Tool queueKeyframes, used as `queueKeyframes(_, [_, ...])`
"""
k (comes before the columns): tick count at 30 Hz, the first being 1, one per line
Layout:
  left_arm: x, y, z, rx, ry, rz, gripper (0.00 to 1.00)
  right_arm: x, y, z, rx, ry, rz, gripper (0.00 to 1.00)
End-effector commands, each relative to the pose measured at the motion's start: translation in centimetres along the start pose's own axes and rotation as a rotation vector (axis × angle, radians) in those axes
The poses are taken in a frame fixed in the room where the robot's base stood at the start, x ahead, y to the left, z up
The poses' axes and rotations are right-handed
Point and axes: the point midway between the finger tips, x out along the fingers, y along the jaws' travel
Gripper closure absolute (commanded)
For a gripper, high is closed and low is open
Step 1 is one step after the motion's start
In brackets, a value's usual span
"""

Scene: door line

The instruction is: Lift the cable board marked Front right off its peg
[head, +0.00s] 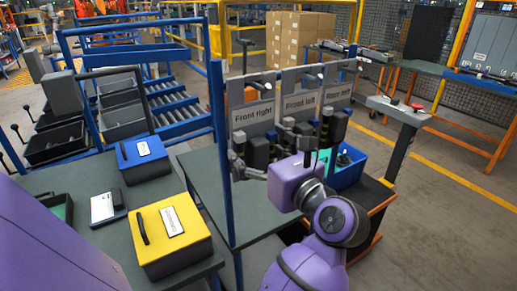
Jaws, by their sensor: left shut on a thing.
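The cable board marked Front right (252,116) is a grey panel with a black-lettered label, the leftmost of three boards hanging on the blue rack. Dark connectors and cable parts hang at its lower part. My left gripper (239,166) is at its lower left edge, shut on it; the fingertips are small and partly lost among the dark connectors. The board looks upright, in line with its neighbours. Its peg contact is not clear. My right gripper is not in view.
The Front left board (301,104) and Rear left board (339,92) hang close on the right. A blue rack post (222,150) stands just left. A blue bin (350,168) is behind my wrist. A yellow box (172,235) and blue box (143,158) occupy the left table.

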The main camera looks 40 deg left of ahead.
Motion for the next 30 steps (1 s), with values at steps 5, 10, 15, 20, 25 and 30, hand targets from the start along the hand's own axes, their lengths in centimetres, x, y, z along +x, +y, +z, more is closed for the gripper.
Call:
queueKeyframes(5, [0.0,0.0,0.3,-0.002,-0.002,-0.001,0.54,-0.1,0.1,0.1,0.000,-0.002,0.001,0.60])
queueKeyframes(10, [0.0,0.0,0.9,-0.003,-0.002,0.000,0.55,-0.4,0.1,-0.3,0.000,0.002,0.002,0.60])
queueKeyframes(15, [0.0,0.0,1.7,-0.004,-0.003,0.000,0.55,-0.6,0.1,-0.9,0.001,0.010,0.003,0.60])
queueKeyframes(20, [0.1,0.1,2.3,-0.004,-0.004,0.001,0.89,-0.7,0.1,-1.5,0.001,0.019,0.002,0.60])
queueKeyframes(25, [0.2,0.1,2.5,0.000,-0.009,0.002,1.00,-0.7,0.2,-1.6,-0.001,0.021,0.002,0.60])
queueKeyframes(30, [0.2,0.2,2.4,0.000,-0.008,0.006,1.00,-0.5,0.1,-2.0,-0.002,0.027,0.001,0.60])
